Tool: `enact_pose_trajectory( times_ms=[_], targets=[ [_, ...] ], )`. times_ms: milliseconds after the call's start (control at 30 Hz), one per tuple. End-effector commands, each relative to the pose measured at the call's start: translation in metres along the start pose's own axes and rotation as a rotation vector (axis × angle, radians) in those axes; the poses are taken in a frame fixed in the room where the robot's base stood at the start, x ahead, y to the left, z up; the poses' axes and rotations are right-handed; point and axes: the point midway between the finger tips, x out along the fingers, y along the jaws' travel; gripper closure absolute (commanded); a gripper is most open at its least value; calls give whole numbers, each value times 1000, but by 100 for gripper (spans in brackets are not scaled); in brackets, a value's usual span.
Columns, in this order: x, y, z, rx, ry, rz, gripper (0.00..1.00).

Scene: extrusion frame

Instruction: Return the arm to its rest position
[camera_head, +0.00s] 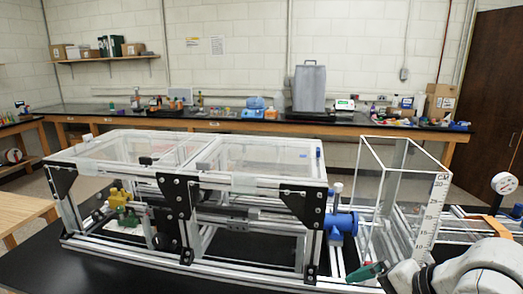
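My white arm (485,268) shows at the lower right corner, cut off by the picture edge. It is bent, with rounded links low in front of the clear tank. My gripper's fingers cannot be made out, and no held object can be seen. The extrusion frame (240,186) stands on the black table in the middle, with clear panels on top and black corner plates. A blue valve (342,223) is at its right end.
A clear open tank (398,151) with a scale strip (432,211) rises close behind my arm. A round white gauge (504,183) stands at the right. The black table (110,272) is bare at the front left. A cluttered bench (225,124) runs along the back wall.

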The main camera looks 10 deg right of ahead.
Motion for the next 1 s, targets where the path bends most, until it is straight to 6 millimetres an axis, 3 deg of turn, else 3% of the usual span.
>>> enact_pose_trajectory(
  times_ms=[33,167,267,467,600,700,833,1000],
  targets=[
    [15,4,12,-44,-22,-23,0],
    [45,29,30,-169,-27,-39,0],
    [69,63,44,-268,-27,-9,0],
    [102,169,74,-507,-45,165,0],
    [101,255,86,-705,-83,344,0],
    [90,304,87,-830,-118,461,0],
    [76,342,84,-940,-153,560,0],
    [69,356,82,-987,-168,602,0]
  ],
)
